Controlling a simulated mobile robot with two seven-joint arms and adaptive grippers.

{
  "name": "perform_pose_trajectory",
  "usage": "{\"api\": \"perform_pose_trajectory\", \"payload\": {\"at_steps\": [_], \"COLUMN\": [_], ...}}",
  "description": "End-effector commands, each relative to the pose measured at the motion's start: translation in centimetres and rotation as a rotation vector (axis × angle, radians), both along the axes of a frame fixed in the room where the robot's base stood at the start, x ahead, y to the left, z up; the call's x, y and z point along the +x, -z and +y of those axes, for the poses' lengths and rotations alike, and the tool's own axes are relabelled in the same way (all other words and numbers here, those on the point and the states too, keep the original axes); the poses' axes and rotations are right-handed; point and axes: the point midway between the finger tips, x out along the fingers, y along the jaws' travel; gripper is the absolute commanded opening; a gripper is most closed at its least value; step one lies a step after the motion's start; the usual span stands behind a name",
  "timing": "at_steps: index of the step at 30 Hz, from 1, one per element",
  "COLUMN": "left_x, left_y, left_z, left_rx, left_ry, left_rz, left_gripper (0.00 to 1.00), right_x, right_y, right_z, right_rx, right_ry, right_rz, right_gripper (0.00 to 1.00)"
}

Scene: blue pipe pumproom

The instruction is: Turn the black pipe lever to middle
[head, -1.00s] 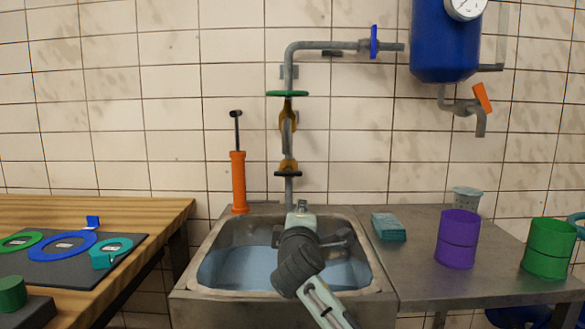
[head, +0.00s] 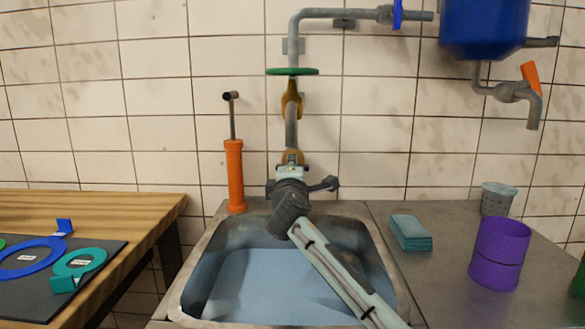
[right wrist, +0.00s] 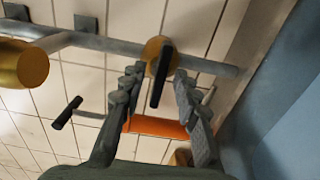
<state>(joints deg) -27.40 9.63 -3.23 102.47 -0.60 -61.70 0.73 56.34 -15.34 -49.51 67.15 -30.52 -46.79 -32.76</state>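The black pipe lever (right wrist: 160,78) sits on a brass valve (right wrist: 158,48) on the grey pipe and lies roughly across the pipe. In the right wrist view it is between the two fingers of my right gripper (right wrist: 158,73), which are open with a gap on either side of the lever. In the head view my right gripper (head: 291,173) is at the lower brass valve (head: 292,156) above the sink and hides most of the lever. My left gripper is not in view.
The sink (head: 200,275) holds water. An orange pump (head: 235,175) stands left of the pipe. A green wheel (head: 292,71) is higher on the pipe. A teal sponge stack (head: 411,232), a purple can (head: 498,252) and a grey cup (head: 497,198) stand at right.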

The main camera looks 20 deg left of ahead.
Motion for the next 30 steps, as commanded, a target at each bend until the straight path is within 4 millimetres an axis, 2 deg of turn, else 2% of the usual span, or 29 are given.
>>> {"api": "perform_pose_trajectory", "payload": {"at_steps": [6, 14, 21, 30], "left_x": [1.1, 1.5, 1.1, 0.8], "left_y": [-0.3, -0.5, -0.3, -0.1], "left_z": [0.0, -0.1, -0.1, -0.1], "left_rx": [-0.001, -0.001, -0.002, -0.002], "left_ry": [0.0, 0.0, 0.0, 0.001], "left_rz": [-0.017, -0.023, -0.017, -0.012], "left_gripper": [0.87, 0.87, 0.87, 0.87], "right_x": [1.3, 1.4, 1.4, 1.4], "right_y": [0.0, 0.0, 0.0, 0.1], "right_z": [0.4, 0.4, 0.4, 0.4], "right_rx": [0.001, 0.002, 0.002, 0.016], "right_ry": [-0.001, -0.001, -0.001, -0.001], "right_rz": [0.0, 0.001, 0.001, 0.006], "right_gripper": [0.31, 0.31, 0.01, 0.0]}}
